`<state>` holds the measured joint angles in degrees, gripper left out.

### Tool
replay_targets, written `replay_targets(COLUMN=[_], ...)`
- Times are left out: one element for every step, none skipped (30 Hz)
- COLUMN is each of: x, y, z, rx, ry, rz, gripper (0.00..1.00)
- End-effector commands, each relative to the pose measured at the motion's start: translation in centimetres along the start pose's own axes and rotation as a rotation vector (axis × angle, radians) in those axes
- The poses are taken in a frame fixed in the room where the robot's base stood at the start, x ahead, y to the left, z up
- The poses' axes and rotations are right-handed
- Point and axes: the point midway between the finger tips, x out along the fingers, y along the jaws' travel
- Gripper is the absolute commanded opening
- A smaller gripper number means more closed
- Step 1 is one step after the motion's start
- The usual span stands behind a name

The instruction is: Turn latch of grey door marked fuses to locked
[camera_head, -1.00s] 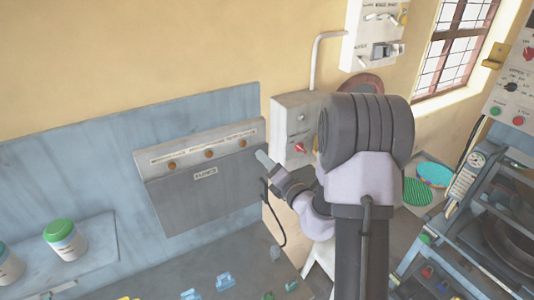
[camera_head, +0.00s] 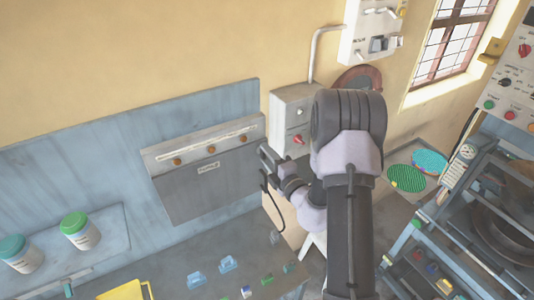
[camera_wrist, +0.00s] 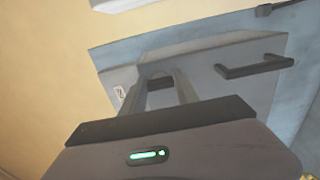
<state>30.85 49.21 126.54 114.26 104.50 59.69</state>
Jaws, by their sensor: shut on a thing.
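The grey door (camera_head: 195,195) marked fuses is on the blue backboard, under a light strip with several brown knobs. Its small label (camera_head: 208,166) shows near its upper middle. My gripper (camera_head: 266,155) is at the door's right edge in the head view. In the wrist view my gripper (camera_wrist: 158,82) has both fingers in front of a grey panel, around a small dark piece that looks like the latch (camera_wrist: 160,83). The fingers hide most of it, and I cannot read its angle. A dark bar handle (camera_wrist: 255,68) is on the panel to the right of the fingers.
A grey switch box (camera_head: 290,112) with a red knob is on the wall just right of my gripper. Jars with green lids (camera_head: 80,232) stand on a shelf at left. Small blue parts and a yellow tray (camera_head: 125,291) are on the bench below. A press frame stands at right.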

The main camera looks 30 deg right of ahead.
Motion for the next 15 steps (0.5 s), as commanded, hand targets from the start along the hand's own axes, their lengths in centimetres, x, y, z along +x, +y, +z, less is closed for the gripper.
replay_targets(x=[0.01,0.01,0.01,0.01,0.01,0.01,0.01,0.01,0.01,0.01,0.01,0.01,0.01,0.01,0.01], y=[0.07,0.06,0.05,0.04,0.04,0.03,0.03,0.02,0.02,0.02,0.02,0.02,0.02,0.02,0.02], z=[0.02,0.02,0.02,0.02,0.02,0.02,0.02,0.02,0.02,0.02,0.01,0.01,0.01,0.01,0.01], rx=[0.006,0.008,0.010,0.011,0.012,0.012,0.013,0.013,0.013,0.013,0.012,0.012,0.012,0.012,0.012], ry=[-0.001,-0.001,-0.001,-0.001,-0.001,-0.001,0.000,0.000,0.000,0.000,0.000,0.000,0.000,0.000,0.000], rz=[0.001,0.001,0.001,0.001,0.001,0.001,0.001,0.001,0.001,0.001,0.001,0.001,0.001,0.001,0.001], gripper=[0.00,0.00,0.00,0.00,0.00,0.00,0.00,0.00,0.00,0.00,0.00,0.00,0.00,0.00,0.42])
